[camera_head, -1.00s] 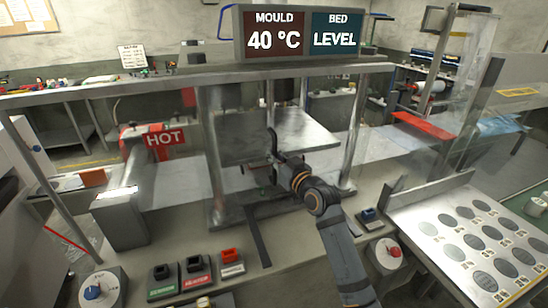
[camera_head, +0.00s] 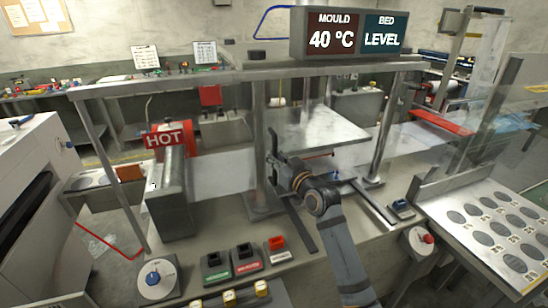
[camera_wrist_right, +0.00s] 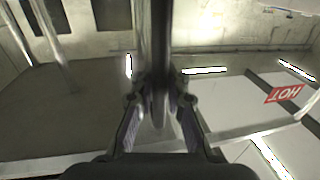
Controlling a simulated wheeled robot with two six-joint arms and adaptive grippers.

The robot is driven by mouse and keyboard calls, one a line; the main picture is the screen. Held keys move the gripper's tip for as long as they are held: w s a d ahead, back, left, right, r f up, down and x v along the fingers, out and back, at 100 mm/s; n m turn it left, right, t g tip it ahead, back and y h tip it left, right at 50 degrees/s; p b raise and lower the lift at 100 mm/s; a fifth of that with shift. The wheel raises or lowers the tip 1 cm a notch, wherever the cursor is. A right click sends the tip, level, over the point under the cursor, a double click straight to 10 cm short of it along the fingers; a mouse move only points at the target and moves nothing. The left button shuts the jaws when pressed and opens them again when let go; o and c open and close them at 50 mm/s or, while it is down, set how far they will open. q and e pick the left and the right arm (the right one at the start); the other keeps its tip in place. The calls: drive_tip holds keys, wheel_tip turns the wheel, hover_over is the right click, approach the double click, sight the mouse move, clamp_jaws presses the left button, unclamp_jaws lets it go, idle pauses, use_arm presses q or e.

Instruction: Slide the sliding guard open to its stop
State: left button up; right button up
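The sliding guard's clear panel is hard to make out; its dark upright handle (camera_head: 273,145) shows in the head view, in front of the press's left post (camera_head: 259,130). My right gripper (camera_head: 282,168) is at this handle, its arm coming up from the bottom. In the right wrist view a grey upright bar (camera_wrist_right: 154,45) runs between my right fingers (camera_wrist_right: 160,108), which close in on both sides of it. The fingers partly hide the handle's lower part. My left gripper is in neither current view.
The guard frame's top rail (camera_head: 225,79) crosses above the bench.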

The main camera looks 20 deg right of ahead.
drive_tip(key=o, duration=0.5)
drive_tip(key=shift+s+a+f, duration=0.2)
drive_tip(key=shift+c, duration=0.2)
drive_tip(key=shift+o, duration=0.2)
drive_tip(key=shift+r, duration=0.15)
drive_tip(key=v, duration=1.2)
